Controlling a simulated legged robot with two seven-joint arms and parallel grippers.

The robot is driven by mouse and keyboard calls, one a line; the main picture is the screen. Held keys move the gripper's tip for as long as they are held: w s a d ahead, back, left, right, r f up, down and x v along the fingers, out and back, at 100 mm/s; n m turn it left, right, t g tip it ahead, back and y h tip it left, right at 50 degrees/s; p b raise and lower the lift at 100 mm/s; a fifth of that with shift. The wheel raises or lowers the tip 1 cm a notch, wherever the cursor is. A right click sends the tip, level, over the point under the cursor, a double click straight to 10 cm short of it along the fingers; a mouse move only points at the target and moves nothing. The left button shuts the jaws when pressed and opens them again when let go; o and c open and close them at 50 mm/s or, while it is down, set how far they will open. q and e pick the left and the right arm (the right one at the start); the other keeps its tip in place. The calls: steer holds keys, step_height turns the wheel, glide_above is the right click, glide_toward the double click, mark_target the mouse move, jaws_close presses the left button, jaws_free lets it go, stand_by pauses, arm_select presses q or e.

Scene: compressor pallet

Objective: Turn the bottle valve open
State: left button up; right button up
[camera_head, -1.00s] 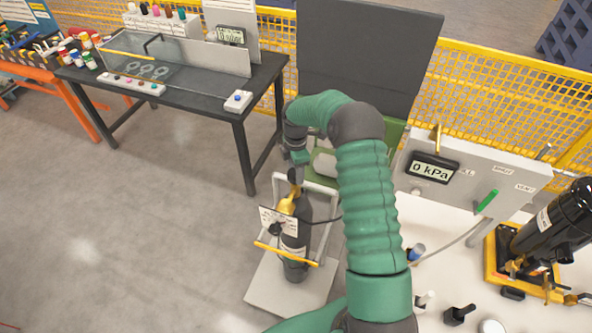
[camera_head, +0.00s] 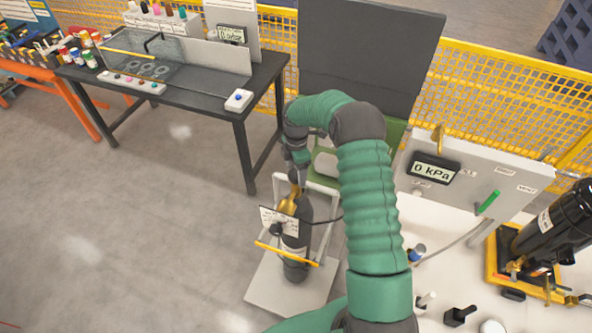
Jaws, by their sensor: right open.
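A dark gas bottle (camera_head: 294,262) stands upright in a pale frame on a light base plate, at the lower middle of the head view. A brass valve (camera_head: 289,204) sits at its top, partly behind a small white label card (camera_head: 279,222). My green right arm comes in from the bottom, and its gripper (camera_head: 298,182) points down just above the brass valve. The gripper is open; its fingers are small and dark here, and I cannot tell whether they touch the valve. My left gripper is not in view.
A panel with a 0 kPa display (camera_head: 434,168) and a green lever (camera_head: 488,202) stands right of my arm. A dark workbench (camera_head: 200,88) stands behind left. The floor left of the bottle is clear.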

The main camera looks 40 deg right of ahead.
mark_target(296, 172)
steer(key=shift+r, duration=0.15)
step_height(296, 172, up, 16)
steer(key=b, duration=0.3)
steer(key=shift+r, duration=0.25)
steer(key=shift+f, duration=0.1)
